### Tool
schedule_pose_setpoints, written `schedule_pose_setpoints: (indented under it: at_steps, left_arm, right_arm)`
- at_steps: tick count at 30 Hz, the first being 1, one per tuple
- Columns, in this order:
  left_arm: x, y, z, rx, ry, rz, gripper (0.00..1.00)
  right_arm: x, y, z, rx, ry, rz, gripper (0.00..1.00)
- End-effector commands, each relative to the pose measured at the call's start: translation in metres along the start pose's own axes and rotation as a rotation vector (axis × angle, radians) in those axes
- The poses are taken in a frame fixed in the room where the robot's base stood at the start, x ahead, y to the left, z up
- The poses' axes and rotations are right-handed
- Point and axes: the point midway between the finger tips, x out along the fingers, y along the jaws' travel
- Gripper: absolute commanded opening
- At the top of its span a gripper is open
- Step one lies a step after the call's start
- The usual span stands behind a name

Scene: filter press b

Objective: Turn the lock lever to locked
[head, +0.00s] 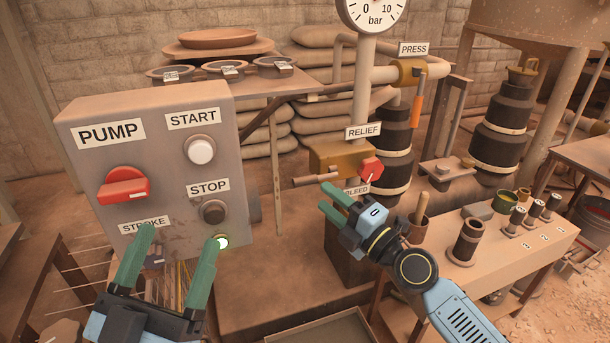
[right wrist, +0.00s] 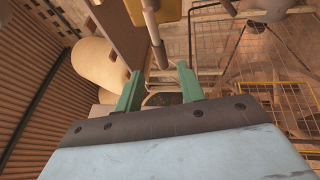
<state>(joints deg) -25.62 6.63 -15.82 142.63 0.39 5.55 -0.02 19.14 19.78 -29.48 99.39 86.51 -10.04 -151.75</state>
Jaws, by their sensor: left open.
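No part is labelled as a lock lever, so I cannot tell which one it is. The grey control box (head: 90,180) carries a red turn-handle (head: 123,186) by PUMP, and a small dark part (head: 154,262) under STROKE, partly hidden by my left gripper.
A red knob (head: 371,169) is on the relief valve, and an orange handle (head: 415,108) hangs under PRESS. The box also has a white START button (head: 201,150) and a dark STOP button (head: 213,212). A bench (head: 545,245) with small cylinders stands at right.

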Motion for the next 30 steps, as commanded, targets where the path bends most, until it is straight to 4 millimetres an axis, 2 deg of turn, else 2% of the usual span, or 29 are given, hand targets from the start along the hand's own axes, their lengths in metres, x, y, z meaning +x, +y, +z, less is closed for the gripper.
schedule_pose_setpoints:
  at_steps: [1,6,12,24,26,30]
  left_arm:
    - [0.001,0.000,0.001,0.000,-0.023,0.000,0.73]
    - [0.001,0.000,0.007,0.000,-0.077,-0.002,0.73]
    - [0.001,-0.001,0.009,0.000,-0.084,-0.002,0.73]
    - [0.001,0.000,0.009,0.000,-0.083,-0.002,0.73]
    - [0.001,0.000,0.009,0.000,-0.083,-0.002,0.73]
    - [0.001,0.000,0.009,0.000,-0.083,-0.002,0.73]
  right_arm:
    - [0.013,0.003,0.000,0.004,0.000,0.003,0.39]
    - [0.046,0.001,0.000,0.001,0.000,0.000,0.39]
    - [0.069,-0.001,0.000,0.002,0.000,-0.001,0.39]
    - [0.077,-0.001,0.000,0.001,0.000,-0.002,0.39]
    - [0.076,-0.001,0.000,0.001,0.000,-0.002,0.34]
    - [0.076,-0.001,0.000,0.001,0.000,-0.002,0.15]
